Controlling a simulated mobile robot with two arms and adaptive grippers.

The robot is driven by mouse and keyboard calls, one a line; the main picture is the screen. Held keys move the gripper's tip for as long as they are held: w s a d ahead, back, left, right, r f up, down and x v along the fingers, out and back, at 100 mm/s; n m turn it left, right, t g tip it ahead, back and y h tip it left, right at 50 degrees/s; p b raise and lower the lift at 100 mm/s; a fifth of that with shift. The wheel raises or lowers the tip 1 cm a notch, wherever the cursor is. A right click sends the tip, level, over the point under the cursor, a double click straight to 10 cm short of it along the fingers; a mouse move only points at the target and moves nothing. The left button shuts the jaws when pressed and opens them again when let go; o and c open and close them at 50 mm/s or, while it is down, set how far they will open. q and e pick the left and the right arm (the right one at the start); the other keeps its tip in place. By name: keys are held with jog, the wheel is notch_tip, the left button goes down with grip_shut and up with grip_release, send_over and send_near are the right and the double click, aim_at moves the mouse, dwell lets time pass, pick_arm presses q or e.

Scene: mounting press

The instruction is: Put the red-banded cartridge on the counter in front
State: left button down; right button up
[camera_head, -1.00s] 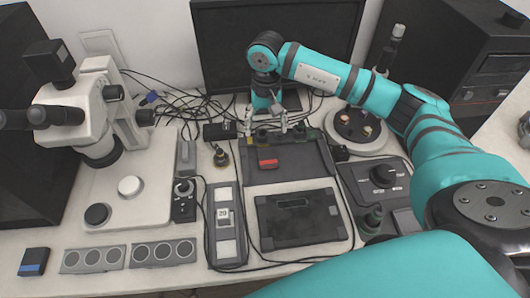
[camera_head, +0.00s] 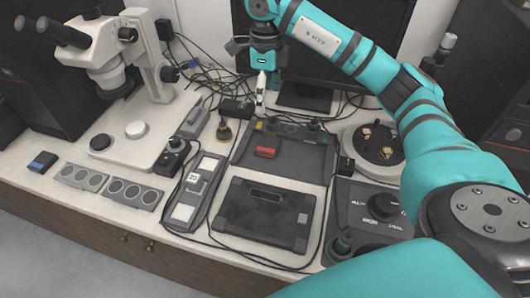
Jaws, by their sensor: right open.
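The red-banded cartridge (camera_head: 265,152) looks like a small red block. It lies in the dark grey tray (camera_head: 300,172) behind the black closed case, left of the tray's middle. My right gripper (camera_head: 261,104) hangs fingers down above the back of the tray, behind the cartridge and apart from it. It is open and holds nothing; its fingers show nearly edge-on. The front strip of the counter (camera_head: 120,206) shows pale and bare. My left gripper is out of view.
A black case (camera_head: 262,213) and a grey strip device (camera_head: 192,196) stand in front. A blue-banded cartridge (camera_head: 42,162) and two round-welled blocks lie at left. A microscope (camera_head: 112,50), loose cables, a monitor, a knob unit (camera_head: 380,207) and a round turntable (camera_head: 375,145) surround the tray.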

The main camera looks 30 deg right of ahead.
jog(key=p, duration=0.1)
send_near(267, 145)
jog(key=f, duration=0.1)
jog(key=p, duration=0.1)
jog(key=f, duration=0.1)
jog(key=shift+w+a+f, duration=0.1)
jog(key=shift+w+f, duration=0.15)
jog(key=shift+f, duration=0.7)
jog(key=shift+f+p, duration=0.3)
jog(key=shift+p, duration=0.15)
jog(key=f, duration=0.1)
jog(key=f+p, duration=0.1)
jog(key=f, duration=0.1)
jog(key=shift+s+f, duration=0.3)
jog(key=shift+f+p, duration=0.3)
jog(key=shift+f, duration=0.25)
jog(key=c, duration=1)
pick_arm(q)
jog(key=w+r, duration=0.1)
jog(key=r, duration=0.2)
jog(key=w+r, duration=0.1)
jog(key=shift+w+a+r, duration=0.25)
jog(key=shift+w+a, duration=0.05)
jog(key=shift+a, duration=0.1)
